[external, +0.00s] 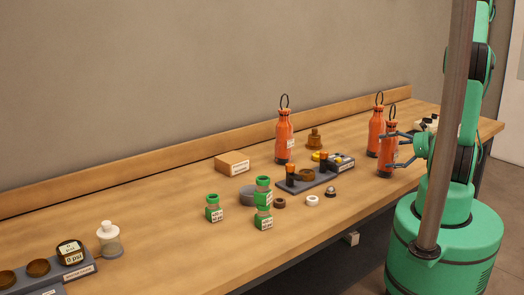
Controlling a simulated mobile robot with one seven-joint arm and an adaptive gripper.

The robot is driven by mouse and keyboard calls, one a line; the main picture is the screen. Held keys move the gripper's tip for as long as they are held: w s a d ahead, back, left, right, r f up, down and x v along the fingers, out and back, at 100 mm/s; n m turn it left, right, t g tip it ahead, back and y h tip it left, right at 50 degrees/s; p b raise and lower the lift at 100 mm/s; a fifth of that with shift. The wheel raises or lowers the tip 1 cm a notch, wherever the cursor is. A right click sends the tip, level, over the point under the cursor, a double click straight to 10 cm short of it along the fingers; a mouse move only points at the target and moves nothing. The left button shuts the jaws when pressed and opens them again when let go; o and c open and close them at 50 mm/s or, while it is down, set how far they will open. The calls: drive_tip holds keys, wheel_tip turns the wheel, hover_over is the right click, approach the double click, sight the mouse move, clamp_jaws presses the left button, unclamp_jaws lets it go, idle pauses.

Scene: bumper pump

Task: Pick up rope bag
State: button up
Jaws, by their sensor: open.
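Nothing is clearly marked as a rope bag. Three orange, bottle-shaped items with dark loops on top stand upright on the bench. One (284,140) is near the middle back, with a white label. A second (375,135) is at the right back. A third (386,166) stands just in front of it, nearer the bench's front edge. My gripper (387,151) is open at this third item, coming from the right. Its dark fingers overlap the item in the picture. I cannot tell whether they touch it.
The wooden bench (150,190) has a raised back ledge. A dark tray (290,185) with small parts, a cardboard box (232,163) and several green-capped jars (214,209) occupy the middle. A white-topped bottle (109,239) stands at left. Bare wood lies between these groups.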

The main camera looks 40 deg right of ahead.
sight(395, 124)
drive_tip(key=shift+w+a+f, duration=0.1)
drive_tip(key=shift+w+f, duration=0.1)
drive_tip(key=shift+w, duration=0.3)
drive_tip(key=c, duration=2)
drive_tip(key=shift+r, duration=0.15)
drive_tip(key=shift+r+p, duration=1.2)
drive_tip(key=shift+r, duration=3.75)
drive_tip(key=shift+c, duration=0.2)
